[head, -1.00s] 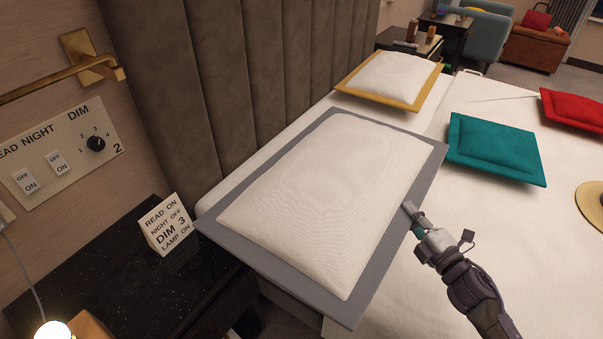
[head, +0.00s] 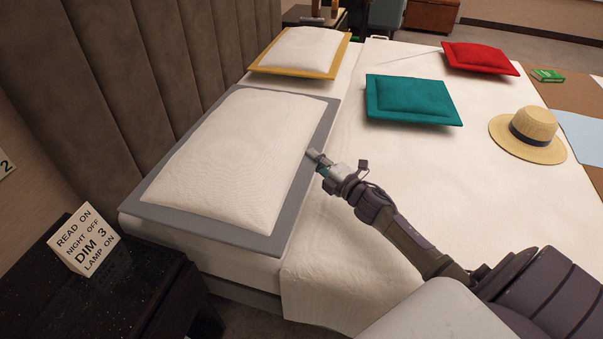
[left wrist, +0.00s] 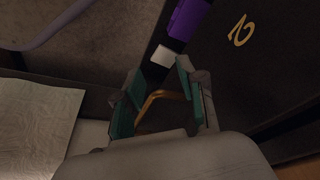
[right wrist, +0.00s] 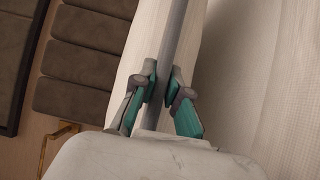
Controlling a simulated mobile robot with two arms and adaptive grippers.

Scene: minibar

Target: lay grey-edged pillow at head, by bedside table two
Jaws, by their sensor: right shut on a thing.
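The grey-edged pillow (head: 245,160), white with a flat grey border, is at the head of the bed (head: 335,250), beside the headboard (head: 150,85). It lies nearly flat; whether all of it touches the bed cannot be told. My right gripper (head: 317,160) is shut on its right-hand grey edge. That edge (right wrist: 172,45) runs between the fingers (right wrist: 162,88) in the right wrist view. Bedside table two (head: 120,290) is black and stands at the lower left, by the pillow's near end. My left gripper (left wrist: 160,85) is open and empty, near a dark panel marked 2 (left wrist: 240,30).
A yellow-edged pillow (head: 298,50) lies farther along the headboard. Teal (head: 412,98) and red (head: 480,58) cushions and a straw hat (head: 530,133) are on the bed. A lettered card (head: 83,245) stands on the bedside table. The bed's near middle is clear.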

